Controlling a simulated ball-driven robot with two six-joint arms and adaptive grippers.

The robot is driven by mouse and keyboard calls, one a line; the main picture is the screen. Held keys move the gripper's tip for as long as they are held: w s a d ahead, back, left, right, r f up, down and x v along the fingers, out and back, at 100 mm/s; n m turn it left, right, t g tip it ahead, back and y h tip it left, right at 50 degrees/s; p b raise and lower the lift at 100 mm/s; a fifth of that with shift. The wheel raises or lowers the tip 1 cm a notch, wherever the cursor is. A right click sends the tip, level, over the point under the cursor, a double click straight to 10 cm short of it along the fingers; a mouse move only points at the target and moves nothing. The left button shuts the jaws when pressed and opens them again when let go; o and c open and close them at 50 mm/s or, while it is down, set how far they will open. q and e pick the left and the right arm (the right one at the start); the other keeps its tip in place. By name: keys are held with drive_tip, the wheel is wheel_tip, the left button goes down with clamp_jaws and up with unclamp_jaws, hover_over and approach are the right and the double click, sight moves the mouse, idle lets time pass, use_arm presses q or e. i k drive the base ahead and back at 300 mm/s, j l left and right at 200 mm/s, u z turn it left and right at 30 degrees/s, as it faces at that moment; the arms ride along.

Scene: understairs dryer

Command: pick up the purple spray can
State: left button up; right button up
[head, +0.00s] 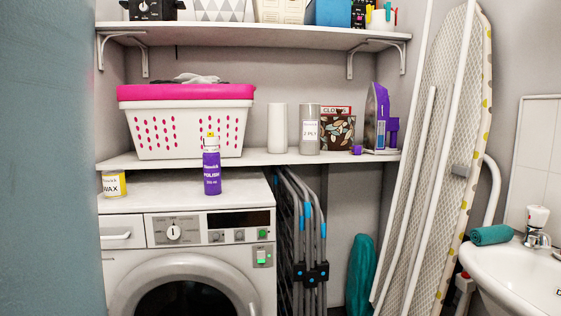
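The purple spray can (212,170) stands upright on the white top of the dryer (160,192), near its front edge. It has a white upper band, a label reading "POLISH" and a yellow nozzle. Its upper part overlaps the shelf edge and basket behind it in the picture. Neither of my grippers shows in the head view.
A yellow-labelled wax tin (113,184) stands at the dryer's left. The lower shelf (270,158) crosses just behind and above, with a white-and-pink basket (185,128). A folded drying rack (305,230) stands right of the dryer. A blue-grey surface (45,160) fills the left side.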

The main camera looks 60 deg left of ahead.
sight(212, 155)
drive_tip(key=u, duration=2.3)
